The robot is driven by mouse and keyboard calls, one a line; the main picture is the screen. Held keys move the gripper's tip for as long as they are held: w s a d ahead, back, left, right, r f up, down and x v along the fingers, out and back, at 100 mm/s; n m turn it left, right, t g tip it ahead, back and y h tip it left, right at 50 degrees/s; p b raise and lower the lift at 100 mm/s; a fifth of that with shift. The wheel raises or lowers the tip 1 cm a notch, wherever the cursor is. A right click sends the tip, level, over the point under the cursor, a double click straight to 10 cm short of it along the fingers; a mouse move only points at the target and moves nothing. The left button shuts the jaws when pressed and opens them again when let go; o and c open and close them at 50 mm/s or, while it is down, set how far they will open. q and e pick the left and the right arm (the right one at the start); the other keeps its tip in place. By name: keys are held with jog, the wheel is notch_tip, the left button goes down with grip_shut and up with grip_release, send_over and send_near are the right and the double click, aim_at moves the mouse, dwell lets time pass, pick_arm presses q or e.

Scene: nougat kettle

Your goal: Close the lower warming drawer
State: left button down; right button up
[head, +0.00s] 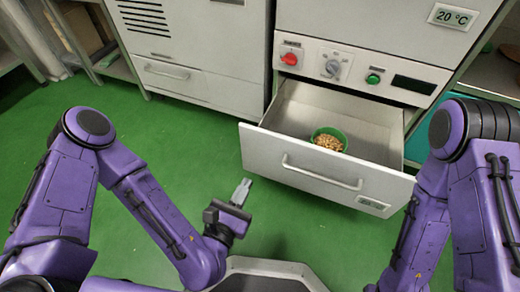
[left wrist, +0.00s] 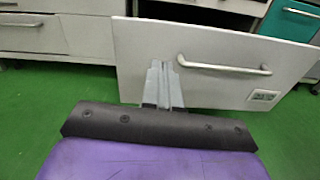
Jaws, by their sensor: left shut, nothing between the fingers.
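The lower warming drawer (head: 322,168) is pulled out from the white cabinet. Its light front panel has a long bar handle (head: 321,174) and a small display at the lower right. A green bowl (head: 329,138) of nuts or grain stands inside it. My left gripper (head: 242,190) is shut and empty, in front of the drawer's left part in the head view. In the left wrist view the drawer front (left wrist: 215,75) fills the middle, and the fingers (left wrist: 164,68) point at it near the handle's left end. I cannot tell if they touch. My right gripper is out of view.
A control panel (head: 355,68) with a red knob, a grey knob and a green button is above the drawer. Another cabinet (head: 195,50) stands at the left. A teal front (head: 424,135) is to the right. The green floor (head: 190,135) is clear left of the drawer.

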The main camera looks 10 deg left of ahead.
pick_arm(q)
jog(key=n+b, duration=0.1)
jog(key=b, duration=0.1)
send_near(269, 137)
jog(key=w, duration=0.1)
jog(key=shift+t, duration=0.3)
jog(key=x, duration=0.3)
jog(key=b+x, duration=0.1)
jog(key=shift+w+d+f, duration=0.25)
jog(key=shift+d+f, duration=0.05)
jog(key=shift+d, duration=0.05)
jog(key=shift+w+d+r, duration=0.15)
jog(key=shift+w, duration=0.45)
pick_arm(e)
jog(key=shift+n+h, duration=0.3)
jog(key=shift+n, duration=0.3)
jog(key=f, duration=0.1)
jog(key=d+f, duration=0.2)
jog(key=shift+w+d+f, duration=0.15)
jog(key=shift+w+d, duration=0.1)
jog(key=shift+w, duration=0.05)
